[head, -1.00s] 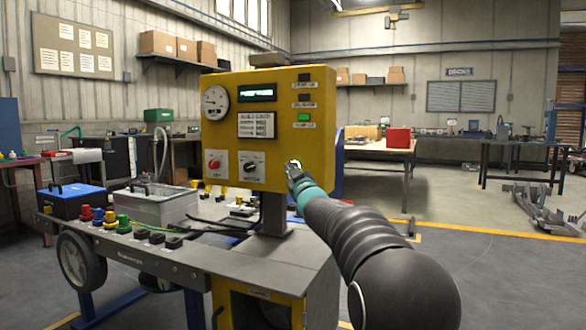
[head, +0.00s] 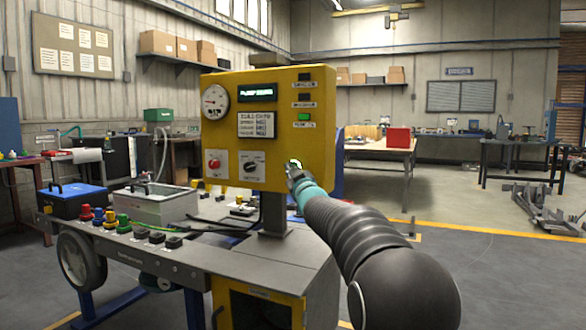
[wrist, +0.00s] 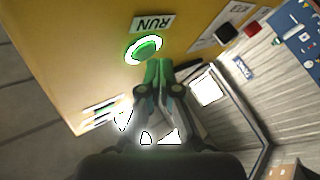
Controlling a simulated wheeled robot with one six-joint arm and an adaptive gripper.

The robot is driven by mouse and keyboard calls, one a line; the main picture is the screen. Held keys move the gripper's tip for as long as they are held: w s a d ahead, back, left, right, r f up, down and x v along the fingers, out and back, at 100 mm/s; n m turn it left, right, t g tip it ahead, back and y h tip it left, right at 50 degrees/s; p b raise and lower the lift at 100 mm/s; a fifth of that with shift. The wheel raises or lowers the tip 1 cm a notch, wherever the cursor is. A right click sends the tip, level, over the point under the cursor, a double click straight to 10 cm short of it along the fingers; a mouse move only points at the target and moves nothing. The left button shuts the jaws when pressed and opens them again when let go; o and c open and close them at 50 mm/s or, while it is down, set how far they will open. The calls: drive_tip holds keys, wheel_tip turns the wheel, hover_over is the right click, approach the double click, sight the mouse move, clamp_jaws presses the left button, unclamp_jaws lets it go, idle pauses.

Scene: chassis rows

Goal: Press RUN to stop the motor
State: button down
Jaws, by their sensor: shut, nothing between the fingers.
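The yellow control panel (head: 310,150) stands on a grey cart and carries a gauge, a lit green display, a red button and a black selector knob. The RUN button (wrist: 144,49) is green with a bright ring, under a label reading RUN in the wrist view. My gripper (wrist: 157,66) is shut and empty, its fingertips right by the lower edge of the button; I cannot tell whether they touch it. In the head view my gripper (head: 294,168) is at the panel's lower right and covers part of the button. A green indicator (head: 304,117) is lit at the panel's upper right.
The cart top (head: 225,262) holds a grey bin (head: 155,207), a blue case (head: 75,200) and several coloured knobs. A wooden table with a red box (head: 398,137) stands behind. The floor to the right is open, with metal scrap at the far right.

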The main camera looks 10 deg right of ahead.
drive_tip(key=shift+w+d, duration=0.25)
drive_tip(key=shift+w, duration=0.1)
drive_tip(key=shift+s, duration=0.15)
drive_tip(key=shift+s+a+b, duration=0.25)
drive_tip(key=shift+b, duration=0.1)
idle(0.4)
drive_tip(key=s+a+b, duration=0.3)
drive_tip(key=s+b, duration=0.2)
drive_tip(key=shift+a+b, duration=0.3)
